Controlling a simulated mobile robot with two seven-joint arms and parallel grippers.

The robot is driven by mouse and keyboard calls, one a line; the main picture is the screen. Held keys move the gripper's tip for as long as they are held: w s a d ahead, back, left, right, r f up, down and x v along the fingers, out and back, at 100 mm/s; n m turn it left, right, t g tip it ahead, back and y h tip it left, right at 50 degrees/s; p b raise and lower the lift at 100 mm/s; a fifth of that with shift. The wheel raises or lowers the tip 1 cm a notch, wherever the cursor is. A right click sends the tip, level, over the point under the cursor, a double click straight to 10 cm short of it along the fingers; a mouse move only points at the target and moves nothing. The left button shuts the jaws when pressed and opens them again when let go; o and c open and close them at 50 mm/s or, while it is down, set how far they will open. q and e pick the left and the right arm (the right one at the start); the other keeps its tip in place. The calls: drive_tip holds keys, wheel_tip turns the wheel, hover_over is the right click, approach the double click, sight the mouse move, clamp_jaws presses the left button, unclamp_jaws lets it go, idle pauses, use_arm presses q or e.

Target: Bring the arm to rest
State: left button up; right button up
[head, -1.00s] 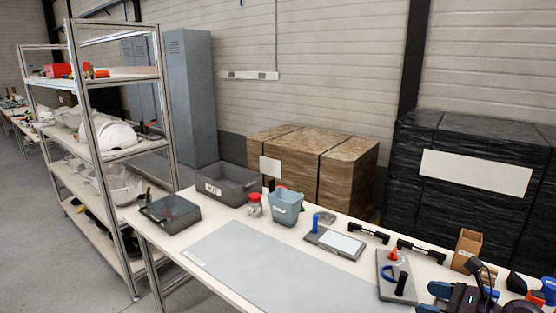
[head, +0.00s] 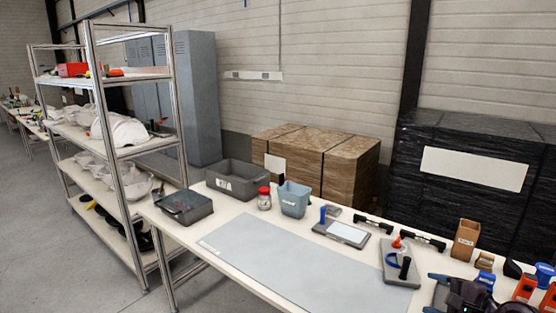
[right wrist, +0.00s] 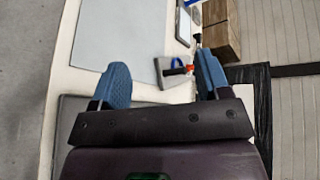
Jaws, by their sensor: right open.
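My right gripper (head: 462,280) is at the bottom right of the head view, over the right part of the workbench (head: 215,271). In the right wrist view its two blue fingers (right wrist: 162,68) stand wide apart with nothing between them at the tips. A grey plate fixture (head: 401,272) with a black handle and a red-orange part lies on the bench just left of the gripper. It also shows beyond the fingers in the wrist view (right wrist: 172,79). My left gripper is not in view.
A grey mat (head: 285,262) lies bare on the bench. A grey bin (head: 232,181), a blue-grey tub (head: 294,200) and a red-lidded jar (head: 264,200) stand behind it. A cardboard box (head: 466,240) is near my gripper. A shelf rack (head: 110,150) with white shells stands left.

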drive_tip(key=s+a+f+n+h+b, duration=0.2)
drive_tip(key=s+f+n+b, duration=0.1)
drive_tip(key=s+f+n, duration=0.3)
drive_tip(key=s+a+f+n+h+b, duration=0.3)
drive_tip(key=s+f+n, duration=0.3)
drive_tip(key=s+f, duration=0.4)
drive_tip(key=s+a+f+n+h+b, duration=0.2)
drive_tip(key=s+f, duration=0.6)
drive_tip(key=f, duration=0.6)
drive_tip(key=a+n+b, duration=0.1)
drive_tip(key=n+b, duration=0.1)
drive_tip(key=n, duration=0.1)
drive_tip(key=shift+f+n+g+h, duration=0.2)
drive_tip(key=shift+n+g+h, duration=0.1)
drive_tip(key=shift+n, duration=0.1)
